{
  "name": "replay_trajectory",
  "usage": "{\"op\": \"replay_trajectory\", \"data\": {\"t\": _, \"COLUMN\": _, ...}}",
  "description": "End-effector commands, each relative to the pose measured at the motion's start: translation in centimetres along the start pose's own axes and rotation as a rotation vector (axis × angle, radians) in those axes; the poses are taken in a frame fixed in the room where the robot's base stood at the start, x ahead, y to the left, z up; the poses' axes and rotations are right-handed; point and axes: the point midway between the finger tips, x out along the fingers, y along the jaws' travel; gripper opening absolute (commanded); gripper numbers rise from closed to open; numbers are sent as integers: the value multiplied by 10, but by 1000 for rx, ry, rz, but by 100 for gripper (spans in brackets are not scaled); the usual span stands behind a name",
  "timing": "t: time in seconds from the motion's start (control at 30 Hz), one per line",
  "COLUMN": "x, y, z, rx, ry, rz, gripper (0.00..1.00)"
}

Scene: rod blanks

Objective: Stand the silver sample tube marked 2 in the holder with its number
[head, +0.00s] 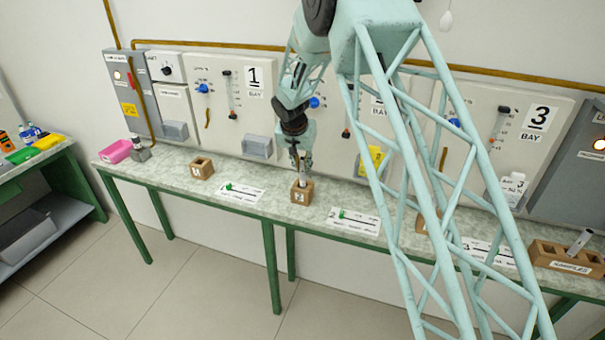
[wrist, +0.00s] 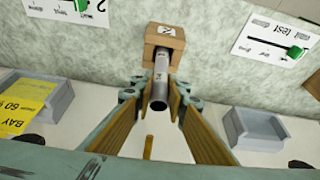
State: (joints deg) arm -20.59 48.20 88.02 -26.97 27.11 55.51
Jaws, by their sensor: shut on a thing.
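The silver sample tube (wrist: 160,82) is between the fingers of my gripper (wrist: 155,98), which is shut on it. Its dark open end faces the wrist camera; I cannot read a number on it. Its other end meets the wooden holder (wrist: 165,39), whose white label looks like an upside-down 2. In the head view my gripper (head: 301,163) is right over this holder (head: 302,195), and the tube (head: 302,175) looks upright at its top. I cannot tell how deep the tube sits, as the fingers and the tube hide the holder's opening.
Another wooden holder (head: 201,168) stands to the left. A third (head: 422,222) is partly hidden behind my arm. The samples rack (head: 550,258) at the right holds another silver tube (head: 580,241). Grey trays (wrist: 255,128) and wall panels lie close behind. Instruction cards (head: 235,191) lie flat.

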Motion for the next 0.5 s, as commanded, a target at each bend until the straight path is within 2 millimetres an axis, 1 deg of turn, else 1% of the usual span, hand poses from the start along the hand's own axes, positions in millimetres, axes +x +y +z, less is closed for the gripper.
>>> {"op": "replay_trajectory", "data": {"t": 0.1, "x": 12, "y": 0, "z": 5, "rx": 1, "ry": -2, "rz": 1, "gripper": 7}}
{"op": "replay_trajectory", "data": {"t": 0.3, "x": 26, "y": 0, "z": 11, "rx": 0, "ry": -1, "rz": 0, "gripper": 7}}
{"op": "replay_trajectory", "data": {"t": 0.5, "x": 28, "y": 0, "z": 12, "rx": 1, "ry": 0, "rz": 0, "gripper": 7}}
